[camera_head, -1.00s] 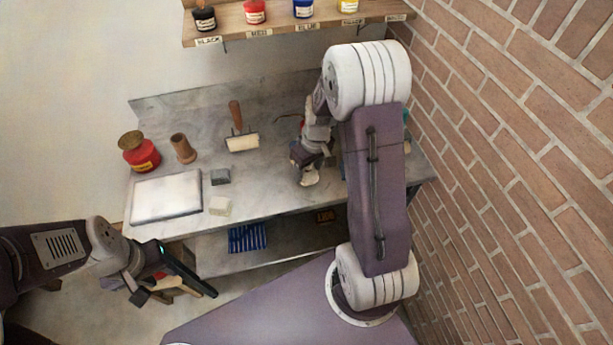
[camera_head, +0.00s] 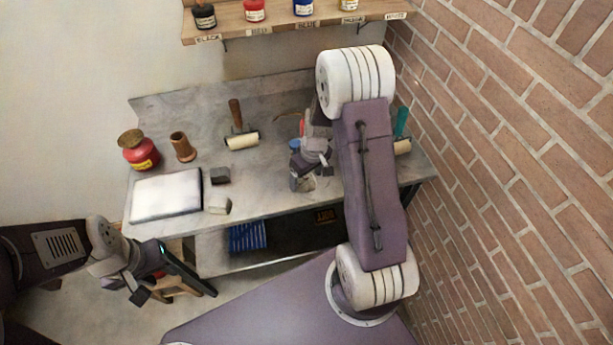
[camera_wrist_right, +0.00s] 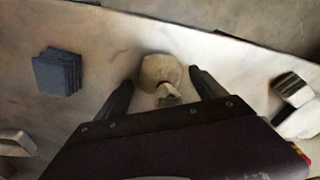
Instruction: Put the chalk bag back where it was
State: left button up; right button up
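The chalk bag, a small cream round pouch with a gathered neck, lies on the pale table in the right wrist view (camera_wrist_right: 160,72). My right gripper (camera_wrist_right: 162,82) is around it, with a finger on each side and visible gaps, so it is open. In the head view my right gripper (camera_head: 303,180) is over the middle right of the table and partly covers the pale bag. My left gripper (camera_head: 178,290) is open and empty, in front of the table at the lower left, away from the bag.
A grey table (camera_head: 275,190) carries a white slab (camera_head: 166,195), red jar (camera_head: 140,155), wooden cup (camera_head: 182,148), roller (camera_head: 241,141), dark block (camera_head: 220,175) and pale block (camera_head: 218,206). A dark stack (camera_wrist_right: 57,72) lies near the bag. A brick wall (camera_head: 520,170) bounds the right.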

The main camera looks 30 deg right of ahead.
aim_at(312, 179)
jog(key=shift+r, duration=0.35)
notch_tip(312, 179, up, 12)
jog(key=s+p, duration=0.1)
jog(key=s, duration=0.1)
jog(key=s+a+f+m, duration=0.2)
jog(key=s+a, duration=0.5)
jog(key=s, duration=0.4)
jog(key=shift+a+f+h, duration=0.25)
jog(key=shift+h, duration=0.05)
jog(key=shift+s+a, duration=0.1)
